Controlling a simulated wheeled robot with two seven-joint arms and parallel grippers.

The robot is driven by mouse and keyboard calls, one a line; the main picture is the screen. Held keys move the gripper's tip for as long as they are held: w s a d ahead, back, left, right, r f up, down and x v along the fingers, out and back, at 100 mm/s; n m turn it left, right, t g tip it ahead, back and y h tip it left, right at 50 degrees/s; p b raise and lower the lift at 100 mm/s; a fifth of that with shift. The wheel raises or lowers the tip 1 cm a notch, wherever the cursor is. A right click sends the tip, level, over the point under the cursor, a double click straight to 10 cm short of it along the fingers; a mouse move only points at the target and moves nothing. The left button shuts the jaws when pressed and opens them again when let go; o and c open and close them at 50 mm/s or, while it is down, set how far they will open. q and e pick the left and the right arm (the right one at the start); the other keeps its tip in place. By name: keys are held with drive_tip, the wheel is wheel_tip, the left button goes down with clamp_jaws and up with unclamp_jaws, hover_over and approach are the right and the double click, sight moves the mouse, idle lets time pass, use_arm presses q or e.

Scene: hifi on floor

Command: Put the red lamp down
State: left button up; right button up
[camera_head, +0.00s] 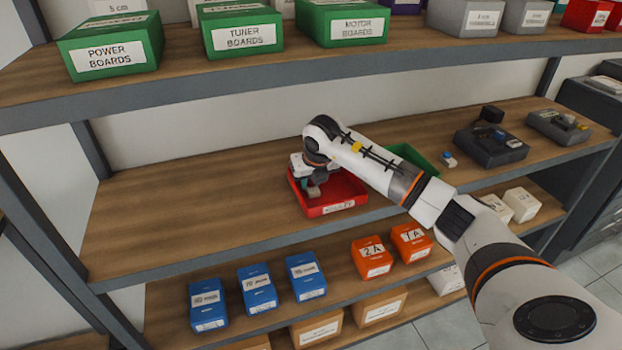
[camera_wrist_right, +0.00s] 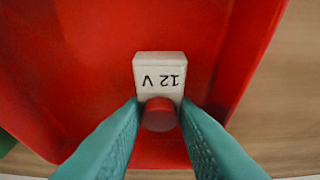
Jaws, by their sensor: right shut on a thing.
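The red lamp (camera_wrist_right: 159,115) has a round red cap and a white base marked "12 V", which reads upside down in the right wrist view. My right gripper (camera_head: 314,190) is shut on it, with one teal finger on each side. The gripper points down into the red bin (camera_head: 345,207) on the middle shelf. The bin's red floor and walls (camera_wrist_right: 70,60) surround the lamp in the wrist view. I cannot tell whether the lamp touches the bin floor. In the head view the gripper mostly hides the lamp. My left gripper is not in view.
A green bin (camera_head: 418,160) stands right of the red bin, partly behind my arm. The shelf (camera_head: 180,205) is bare on the left. The upper shelf (camera_head: 200,80) holds green boxes.

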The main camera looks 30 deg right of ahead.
sight(315, 192)
drive_tip(key=shift+f, duration=0.15)
drive_tip(key=o, duration=0.6)
drive_tip(key=shift+o, duration=0.2)
drive_tip(key=b+v, duration=0.1)
drive_tip(key=v, duration=0.6)
drive_tip(key=shift+s+r, duration=0.15)
drive_tip(key=shift+r, duration=0.25)
drive_tip(key=shift+a, duration=0.1)
